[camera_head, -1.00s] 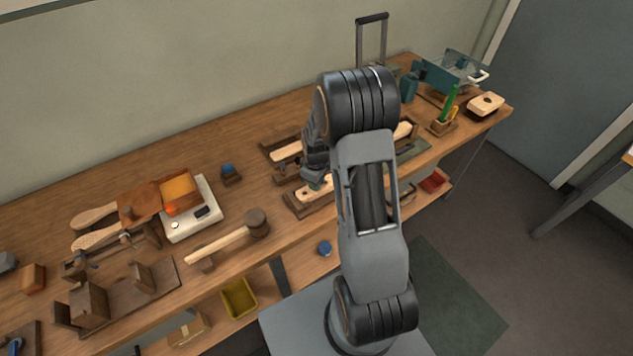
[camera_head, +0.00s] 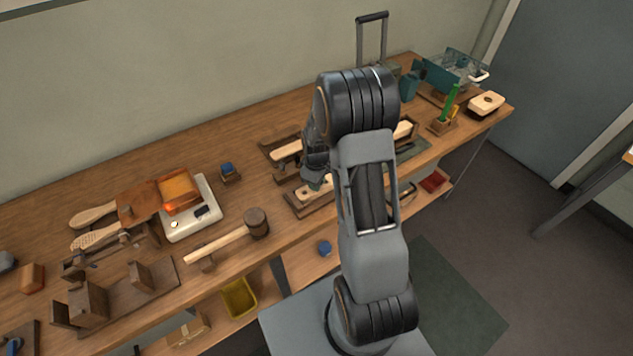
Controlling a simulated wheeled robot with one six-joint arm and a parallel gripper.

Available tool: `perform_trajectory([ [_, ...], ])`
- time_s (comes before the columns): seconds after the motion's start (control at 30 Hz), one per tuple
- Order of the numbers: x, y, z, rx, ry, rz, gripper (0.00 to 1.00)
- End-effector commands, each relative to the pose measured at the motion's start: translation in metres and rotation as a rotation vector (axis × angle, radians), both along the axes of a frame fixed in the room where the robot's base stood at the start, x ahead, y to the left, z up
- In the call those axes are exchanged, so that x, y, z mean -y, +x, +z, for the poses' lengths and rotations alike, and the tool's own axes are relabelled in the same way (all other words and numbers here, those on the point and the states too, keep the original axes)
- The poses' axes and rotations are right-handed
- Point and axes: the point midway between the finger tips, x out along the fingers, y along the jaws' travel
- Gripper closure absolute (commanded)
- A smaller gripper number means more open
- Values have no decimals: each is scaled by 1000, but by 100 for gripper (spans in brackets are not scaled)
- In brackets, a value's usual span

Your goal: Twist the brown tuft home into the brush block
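A pale wooden brush block (camera_head: 309,193) lies in a dark wooden holder (camera_head: 300,207) near the front edge of the bench. My gripper (camera_head: 315,182) points down over this block, close to its top. My own arm hides much of the gripper and the right part of the block. I cannot make out the brown tuft, nor whether the fingers are open or shut.
A mallet (camera_head: 257,222) and a white scale (camera_head: 190,222) with an orange-brown block (camera_head: 178,188) stand to the left. Another pale block (camera_head: 287,152) lies behind my gripper. A green-handled tool (camera_head: 447,103) stands upright at right.

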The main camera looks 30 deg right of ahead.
Motion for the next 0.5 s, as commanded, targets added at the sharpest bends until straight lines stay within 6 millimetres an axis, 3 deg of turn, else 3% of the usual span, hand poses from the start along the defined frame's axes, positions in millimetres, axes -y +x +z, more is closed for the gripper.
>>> perform_trajectory([
  [0.07,0,0,0,0,0,0,100],
  [0.1,0,0,0,0,0,0,82],
  [0.4,0,0,0,0,0,0,53],
  [0.5,0,0,0,0,0,0,53],
])
